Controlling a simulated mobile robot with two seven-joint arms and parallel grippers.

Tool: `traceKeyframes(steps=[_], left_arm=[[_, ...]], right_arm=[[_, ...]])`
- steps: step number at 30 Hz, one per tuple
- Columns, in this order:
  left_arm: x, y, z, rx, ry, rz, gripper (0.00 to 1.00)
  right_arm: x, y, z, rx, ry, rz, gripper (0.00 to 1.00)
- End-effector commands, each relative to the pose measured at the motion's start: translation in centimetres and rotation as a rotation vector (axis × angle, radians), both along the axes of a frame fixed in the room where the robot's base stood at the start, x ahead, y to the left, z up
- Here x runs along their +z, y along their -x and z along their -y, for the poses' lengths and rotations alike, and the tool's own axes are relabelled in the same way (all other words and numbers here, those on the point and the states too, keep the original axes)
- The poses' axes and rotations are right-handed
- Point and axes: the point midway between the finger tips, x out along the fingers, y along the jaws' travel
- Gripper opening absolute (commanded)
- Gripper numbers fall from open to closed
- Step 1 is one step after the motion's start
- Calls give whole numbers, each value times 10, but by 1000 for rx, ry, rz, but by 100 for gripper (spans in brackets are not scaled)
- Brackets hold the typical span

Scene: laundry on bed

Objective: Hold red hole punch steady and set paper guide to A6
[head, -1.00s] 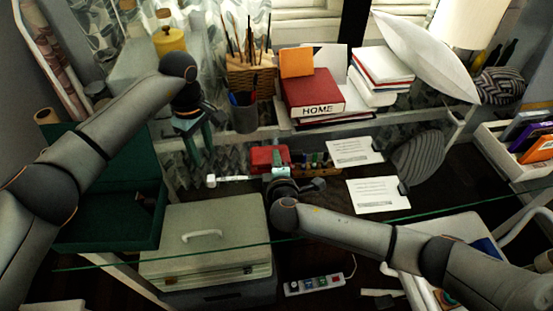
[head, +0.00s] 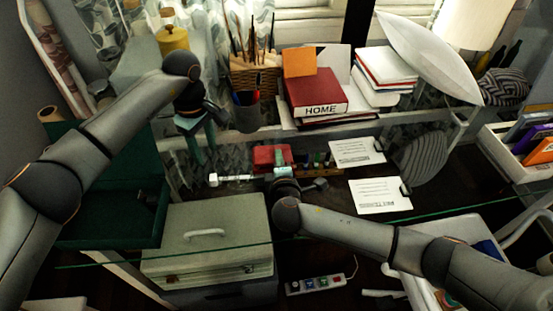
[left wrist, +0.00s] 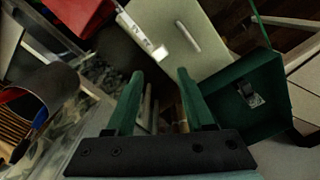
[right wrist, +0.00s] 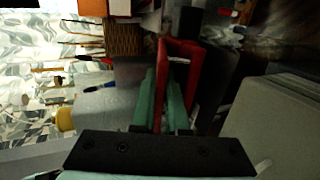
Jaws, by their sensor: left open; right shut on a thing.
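The red hole punch (head: 268,157) sits on the glass desk near the middle of the head view. Its white paper guide (head: 232,178) sticks out to the left at its front; it also shows in the left wrist view (left wrist: 142,36). My right gripper (head: 282,155) is shut on the red hole punch, whose red frame (right wrist: 184,46) shows at the fingers in the right wrist view. My left gripper (head: 197,158) is open and empty, above and left of the guide. The guide's size marks are too small to read.
A pencil cup (head: 245,112) stands behind, near the left gripper. A wooden block with small bottles (head: 316,166) is right of the punch. Paper sheets (head: 380,195) lie further right. A grey-green case (head: 205,235) and green box (head: 110,215) show at lower left.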

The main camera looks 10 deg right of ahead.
Motion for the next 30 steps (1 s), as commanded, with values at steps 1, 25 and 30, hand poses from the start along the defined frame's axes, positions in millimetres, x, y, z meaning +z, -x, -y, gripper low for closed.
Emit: traceKeyframes(steps=[1, 25, 30], left_arm=[[0, 0, 0, 0, 0, 0, 55], [11, 33, -6, -798, -155, 345, 55], [6, 52, -5, -937, -166, 367, 55]], right_arm=[[0, 0, 0, -1, 0, -1, 0], [0, 0, 0, -1, 0, -1, 0], [0, 0, 0, -1, 0, -1, 0]])
